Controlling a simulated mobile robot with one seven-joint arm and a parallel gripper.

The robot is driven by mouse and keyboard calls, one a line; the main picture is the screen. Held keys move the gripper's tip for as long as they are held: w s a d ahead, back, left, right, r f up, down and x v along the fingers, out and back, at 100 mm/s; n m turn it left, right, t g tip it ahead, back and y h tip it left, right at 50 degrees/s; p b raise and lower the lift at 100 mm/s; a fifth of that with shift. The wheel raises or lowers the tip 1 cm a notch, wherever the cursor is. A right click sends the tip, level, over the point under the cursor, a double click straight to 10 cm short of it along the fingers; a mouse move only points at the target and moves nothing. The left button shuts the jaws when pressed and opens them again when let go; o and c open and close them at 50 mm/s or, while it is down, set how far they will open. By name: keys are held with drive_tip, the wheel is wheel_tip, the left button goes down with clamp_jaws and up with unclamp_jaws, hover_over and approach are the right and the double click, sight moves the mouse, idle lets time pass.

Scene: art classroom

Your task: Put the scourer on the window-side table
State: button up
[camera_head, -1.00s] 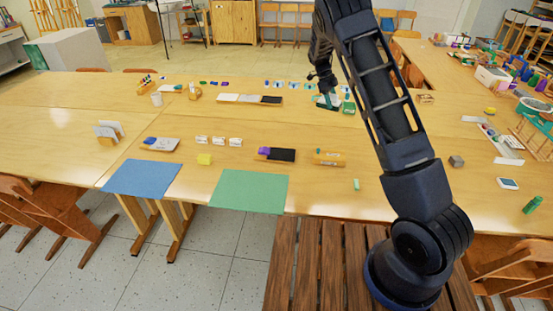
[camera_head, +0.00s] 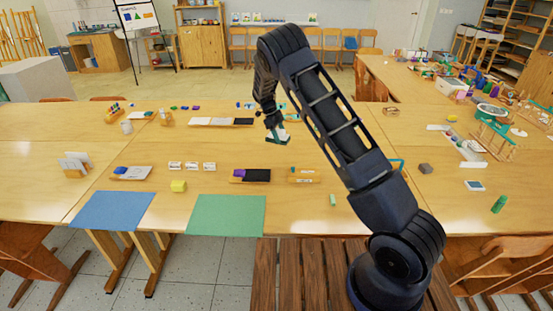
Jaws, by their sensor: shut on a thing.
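My gripper (camera_head: 274,128) is above the far middle part of the long wooden table (camera_head: 330,190). It is shut on a small dark green and whitish thing (camera_head: 279,139), which looks like the scourer and is partly hidden by the fingers. The held thing appears to be clear of the tabletop. Another wooden table (camera_head: 405,78) runs toward the back right. No window shows clearly, so I cannot tell which table is the window-side one.
A blue mat (camera_head: 112,211) and a green mat (camera_head: 226,215) lie at the front edge. The right table holds a crowd of craft items. Chairs stand around.

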wheel_tip(320, 180, down, 12)
drive_tip(key=shift+f, duration=0.25)
idle(0.4)
drive_tip(key=shift+f, duration=0.1)
drive_tip(key=o, duration=1)
